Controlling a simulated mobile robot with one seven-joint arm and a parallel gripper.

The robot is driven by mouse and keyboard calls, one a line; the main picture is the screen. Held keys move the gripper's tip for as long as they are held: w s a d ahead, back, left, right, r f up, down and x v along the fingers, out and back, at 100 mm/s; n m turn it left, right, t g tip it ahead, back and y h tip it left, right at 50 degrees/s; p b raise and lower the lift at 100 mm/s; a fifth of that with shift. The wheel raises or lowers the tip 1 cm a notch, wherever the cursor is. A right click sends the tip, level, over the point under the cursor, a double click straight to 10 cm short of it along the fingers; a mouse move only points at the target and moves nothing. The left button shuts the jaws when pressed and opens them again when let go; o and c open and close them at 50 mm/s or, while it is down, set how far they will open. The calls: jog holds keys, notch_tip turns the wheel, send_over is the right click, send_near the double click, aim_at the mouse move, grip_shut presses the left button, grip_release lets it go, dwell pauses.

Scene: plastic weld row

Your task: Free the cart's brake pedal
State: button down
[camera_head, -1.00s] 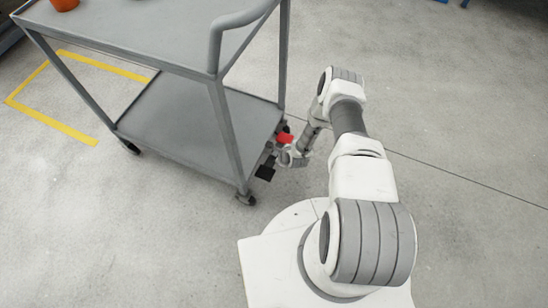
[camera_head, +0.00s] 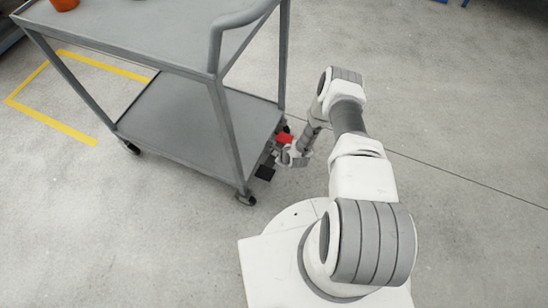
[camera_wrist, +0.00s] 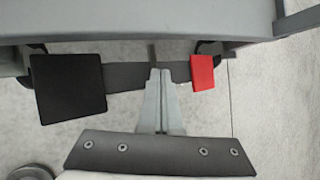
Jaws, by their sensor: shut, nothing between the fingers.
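The grey two-shelf cart (camera_head: 195,125) stands at left in the head view. Low on its near end, a dark bar (camera_wrist: 125,77) carries a black pad (camera_wrist: 68,88) at left and a smaller red pad (camera_wrist: 202,71) at right. The red pad (camera_head: 285,138) and black pad (camera_head: 265,172) also show in the head view beside the cart's lower end. I cannot tell which pad is the brake pedal. My gripper (camera_wrist: 160,73) is shut and empty. Its tips are between the two pads, nearer the red one, over the bar. I cannot tell whether they touch it.
A castor (camera_head: 246,198) is at the cart's near corner. An orange pot (camera_head: 64,4) stands on the top shelf. Yellow tape (camera_head: 60,122) marks the floor beyond the cart. The concrete floor (camera_head: 450,120) at right is clear.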

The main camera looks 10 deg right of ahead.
jog(key=shift+f, duration=0.1)
jog(key=shift+f, duration=0.3)
jog(key=shift+s+a+f, duration=0.1)
jog(key=shift+s+f, duration=0.05)
jog(key=shift+f, duration=0.55)
dwell(0.9)
jog(key=shift+r, duration=0.2)
jog(key=shift+r+p, duration=0.6)
jog(key=shift+r, duration=0.4)
jog(key=shift+w+d+r+p, duration=0.2)
jog(key=shift+r+p, duration=0.25)
jog(key=shift+r, duration=0.35)
jog(key=shift+w+d+r+p, duration=0.1)
jog(key=shift+w+r+p, duration=0.1)
jog(key=shift+r+p, duration=0.5)
jog(key=shift+w+d+r+p, duration=0.15)
jog(key=shift+w+r+p, duration=0.1)
jog(key=shift+r, duration=0.7)
jog(key=shift+s, duration=0.1)
